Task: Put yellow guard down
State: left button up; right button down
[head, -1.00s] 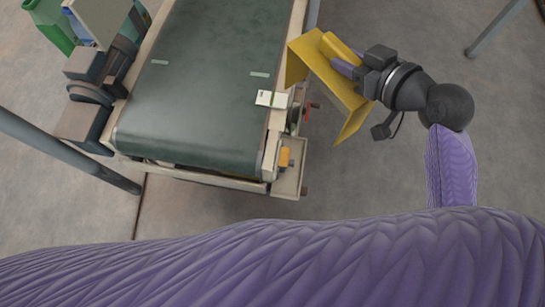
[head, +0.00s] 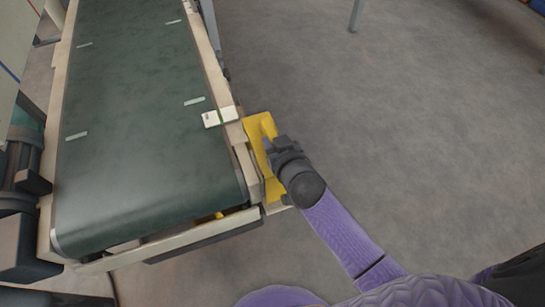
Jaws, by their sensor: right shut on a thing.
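The yellow guard (head: 257,127) is a bent sheet-like piece at the right side of the conveyor, close to its front right corner. My right gripper (head: 269,140) is shut on the guard, reaching in from the lower right. The gripper and wrist hide part of the guard. The guard appears upright along the conveyor's side frame; I cannot tell whether it touches the frame. My left gripper is out of view.
The conveyor (head: 140,120) has a dark green belt and pale side rails. Dark machinery stands at the left. Bare concrete floor (head: 400,130) lies open on the right, with a grey post (head: 356,14) at the top.

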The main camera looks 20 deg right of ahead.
notch_tip(320, 180, down, 4)
jog(key=shift+r+b, duration=0.15)
jog(key=shift+b, duration=1.1)
jog(key=shift+c, duration=2)
grip_release()
jog(key=shift+s+r, duration=0.1)
jog(key=shift+s, duration=0.15)
pick_arm(q)
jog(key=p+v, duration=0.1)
jog(key=p, duration=0.2)
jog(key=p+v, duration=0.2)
jog(key=p, duration=0.1)
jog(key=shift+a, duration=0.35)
pick_arm(e)
jog(key=v, duration=1.1)
jog(key=shift+s, duration=0.3)
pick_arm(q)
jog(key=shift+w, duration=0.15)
